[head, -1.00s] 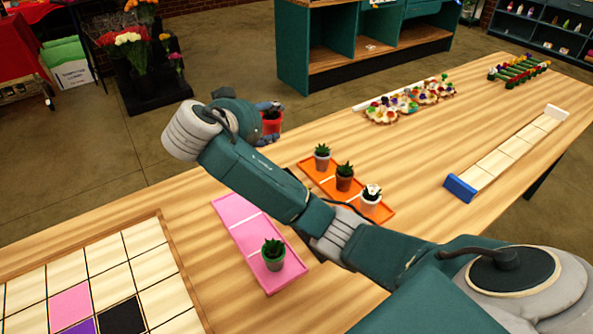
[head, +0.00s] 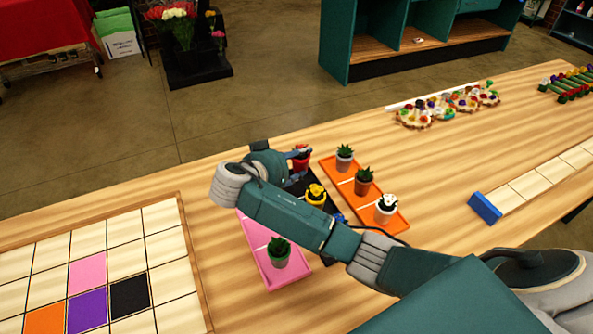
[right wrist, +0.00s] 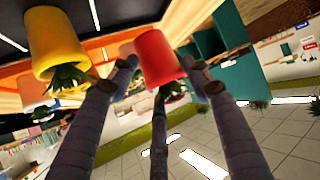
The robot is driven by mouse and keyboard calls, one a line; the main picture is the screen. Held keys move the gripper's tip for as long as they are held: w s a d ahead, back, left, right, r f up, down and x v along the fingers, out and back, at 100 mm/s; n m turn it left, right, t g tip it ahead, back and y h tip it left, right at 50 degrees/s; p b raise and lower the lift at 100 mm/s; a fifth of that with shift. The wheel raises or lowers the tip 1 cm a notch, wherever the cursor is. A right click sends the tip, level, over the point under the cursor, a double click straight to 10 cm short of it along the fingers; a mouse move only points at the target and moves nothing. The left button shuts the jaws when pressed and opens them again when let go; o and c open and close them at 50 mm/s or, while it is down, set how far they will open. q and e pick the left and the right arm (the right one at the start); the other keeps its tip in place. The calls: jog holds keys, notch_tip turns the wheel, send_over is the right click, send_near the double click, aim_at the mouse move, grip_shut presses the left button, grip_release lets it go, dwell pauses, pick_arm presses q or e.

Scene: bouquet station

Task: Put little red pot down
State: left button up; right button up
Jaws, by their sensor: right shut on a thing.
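The little red pot (head: 303,163) is at the far end of the black tray (head: 329,183), partly covered by my gripper in the head view. My right gripper (head: 296,157) is shut on it. The right wrist view shows the red pot (right wrist: 157,58) between the fingers, with a plant in it. I cannot tell whether its base touches the tray. A yellow pot (head: 316,197) stands on the black tray nearer to me, and a blue pot (head: 338,218) is partly hidden behind my arm. My left gripper is out of view.
The orange tray (head: 338,172) with three potted plants lies close on the right. The pink tray (head: 256,236) with a green potted plant (head: 279,252) lies on the left. A grid board (head: 110,238) fills the table's left. Free table lies beyond the trays.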

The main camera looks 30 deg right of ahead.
jog(key=shift+w+a+f, duration=0.1)
jog(key=shift+f, duration=0.5)
notch_tip(320, 180, down, 4)
jog(key=shift+r+p, duration=0.25)
jog(key=shift+p, duration=0.15)
jog(key=shift+f, duration=0.25)
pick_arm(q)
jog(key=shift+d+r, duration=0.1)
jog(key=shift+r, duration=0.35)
pick_arm(e)
jog(key=shift+f, duration=0.2)
jog(key=o, duration=1.5)
jog(key=shift+c, duration=0.2)
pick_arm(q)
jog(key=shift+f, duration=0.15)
pick_arm(e)
jog(key=shift+r, duration=0.1)
